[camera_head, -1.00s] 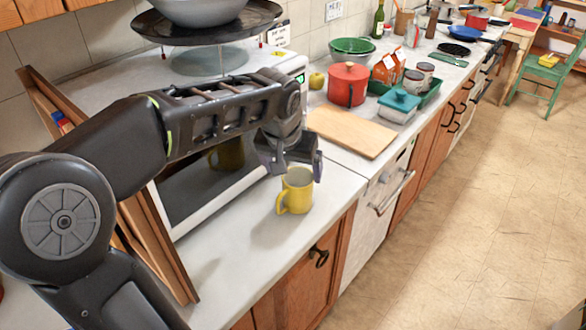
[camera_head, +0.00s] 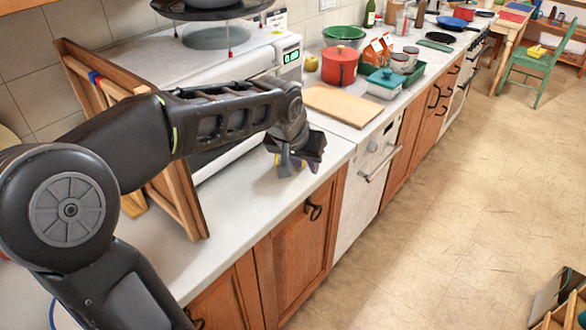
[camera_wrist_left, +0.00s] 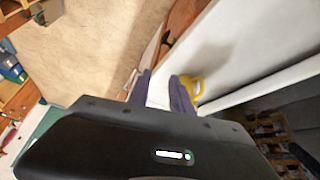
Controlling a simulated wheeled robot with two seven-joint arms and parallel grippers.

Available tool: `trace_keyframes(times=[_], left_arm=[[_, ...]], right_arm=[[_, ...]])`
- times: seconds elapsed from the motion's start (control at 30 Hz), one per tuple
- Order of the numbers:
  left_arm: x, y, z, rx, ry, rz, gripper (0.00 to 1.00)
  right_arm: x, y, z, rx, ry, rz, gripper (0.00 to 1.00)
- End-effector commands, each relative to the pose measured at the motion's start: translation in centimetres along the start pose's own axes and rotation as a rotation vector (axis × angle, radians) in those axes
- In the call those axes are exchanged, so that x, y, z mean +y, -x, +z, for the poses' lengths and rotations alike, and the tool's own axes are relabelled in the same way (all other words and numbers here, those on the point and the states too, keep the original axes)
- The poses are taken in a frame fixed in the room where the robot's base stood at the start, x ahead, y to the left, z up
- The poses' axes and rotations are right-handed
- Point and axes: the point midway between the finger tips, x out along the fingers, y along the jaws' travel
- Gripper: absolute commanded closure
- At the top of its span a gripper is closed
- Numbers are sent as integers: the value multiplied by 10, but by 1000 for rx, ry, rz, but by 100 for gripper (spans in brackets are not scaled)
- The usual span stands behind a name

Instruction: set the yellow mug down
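The yellow mug (camera_head: 277,160) is at the counter's front part, beside the white microwave-like appliance. In the head view my left gripper (camera_head: 298,165) covers most of it, so its base and its contact with the counter are hidden. In the left wrist view the mug (camera_wrist_left: 195,84) shows its handle, just right of the right finger. The two purple fingers of my left gripper (camera_wrist_left: 160,80) stand apart there, with pale surface between them and no mug seen in the gap. My right gripper is in neither view.
The pale counter (camera_head: 190,260) is clear in front of the appliance (camera_head: 265,68). A wooden rack (camera_head: 165,195) stands to the left. A cutting board (camera_head: 345,104), a red pot (camera_head: 340,68) and a teal-lidded dish (camera_head: 385,82) lie farther back. The counter drops to the floor on the right.

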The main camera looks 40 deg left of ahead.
Motion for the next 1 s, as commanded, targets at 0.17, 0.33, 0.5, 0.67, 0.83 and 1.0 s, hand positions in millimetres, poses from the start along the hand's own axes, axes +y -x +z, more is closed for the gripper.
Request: trace_keyframes(times=[0.17, 0.33, 0.5, 0.67, 0.83, 1.0], left_arm=[[25, -32, 0, 39, -25, 75, 79], [61, -79, 16, 60, -36, 168, 79], [107, -148, 69, 29, -23, 269, 79], [150, -216, 178, -95, 9, 330, 79], [174, -248, 328, -306, 23, 334, 79], [179, -245, 418, -459, 6, 323, 79]], right_arm=[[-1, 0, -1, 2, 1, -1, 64], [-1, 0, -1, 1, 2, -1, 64], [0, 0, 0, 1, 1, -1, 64], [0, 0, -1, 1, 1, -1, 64], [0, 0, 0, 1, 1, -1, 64], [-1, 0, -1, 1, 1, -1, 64]])
